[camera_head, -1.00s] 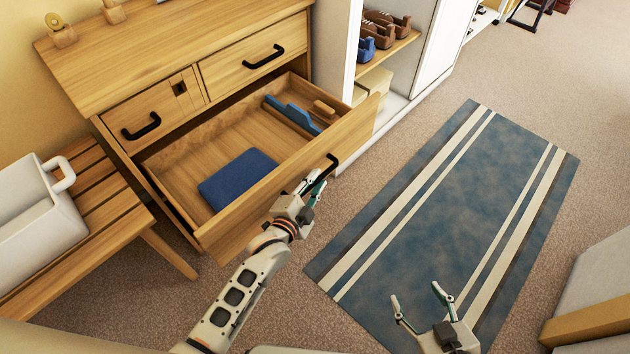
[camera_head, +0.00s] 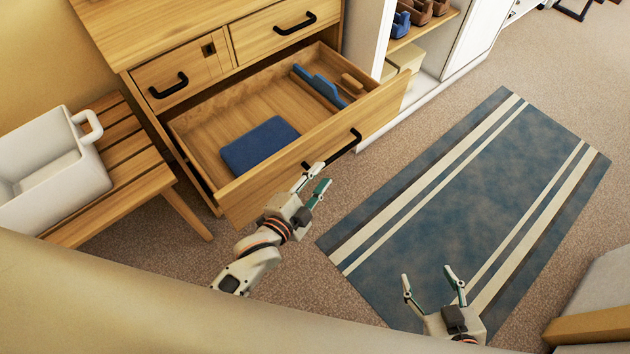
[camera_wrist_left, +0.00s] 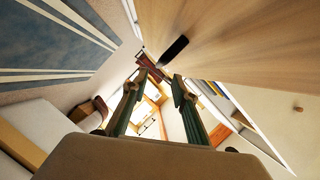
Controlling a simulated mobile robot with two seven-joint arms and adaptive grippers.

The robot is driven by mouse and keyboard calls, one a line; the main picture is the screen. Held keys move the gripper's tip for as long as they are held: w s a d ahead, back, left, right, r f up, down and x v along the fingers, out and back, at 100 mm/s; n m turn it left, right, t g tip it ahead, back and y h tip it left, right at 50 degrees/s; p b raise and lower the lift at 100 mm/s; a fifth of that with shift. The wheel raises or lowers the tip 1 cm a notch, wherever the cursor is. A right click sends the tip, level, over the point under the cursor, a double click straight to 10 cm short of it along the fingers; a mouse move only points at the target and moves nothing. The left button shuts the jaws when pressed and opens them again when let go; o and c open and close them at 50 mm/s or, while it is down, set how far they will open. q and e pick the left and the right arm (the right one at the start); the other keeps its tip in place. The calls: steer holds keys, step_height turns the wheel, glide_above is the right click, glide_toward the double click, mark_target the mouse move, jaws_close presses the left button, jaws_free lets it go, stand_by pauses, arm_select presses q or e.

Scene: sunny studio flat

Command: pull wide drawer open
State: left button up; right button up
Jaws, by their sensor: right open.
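The wide wooden drawer (camera_head: 272,186) is pulled well out below the two smaller drawers, and its inside shows. Its black bar handle (camera_head: 345,147) is on the front; it also shows in the left wrist view (camera_wrist_left: 174,49). My left gripper (camera_head: 319,178) is just in front of the drawer front, near the handle's lower left end. Its fingers are apart in the left wrist view (camera_wrist_left: 156,88), with nothing between them, and the handle lies beyond the tips. My right gripper (camera_head: 431,282) is open and empty above the blue rug.
A slatted bench (camera_head: 125,140) with a white bin (camera_head: 50,165) stands left. A white shelf unit (camera_head: 440,65) stands right. The striped rug (camera_head: 480,180) and surrounding carpet are clear.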

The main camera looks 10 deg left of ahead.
arm_select(q)
steer(key=shift+v, duration=1)
steer(key=s+a+n+g+y+p, duration=0.1)
steer(key=s+a+n+g+p, duration=0.1)
steer(key=s+a+n+p, duration=0.3)
steer(key=s+a+r+n+g+y+p, duration=0.1)
steer(key=s+a+n+p, duration=0.3)
steer(key=s, duration=0.9)
steer(key=shift+s+a+r+n+g+p, duration=0.15)
steer(key=shift+a+r+n+g+p, duration=0.2)
steer(key=shift+a+n+g, duration=0.55)
arm_select(e)
steer(key=shift+m, duration=0.4)
steer(key=r, duration=0.3)
steer(key=s+r, duration=0.1)
steer(key=r, duration=0.1)
steer(key=shift+a+r, duration=0.1)
steer(key=shift+a, duration=0.25)
arm_select(q)
steer(key=shift+a+t, duration=0.2)
steer(key=shift+t, duration=0.1)
arm_select(e)
steer(key=shift+r, duration=0.1)
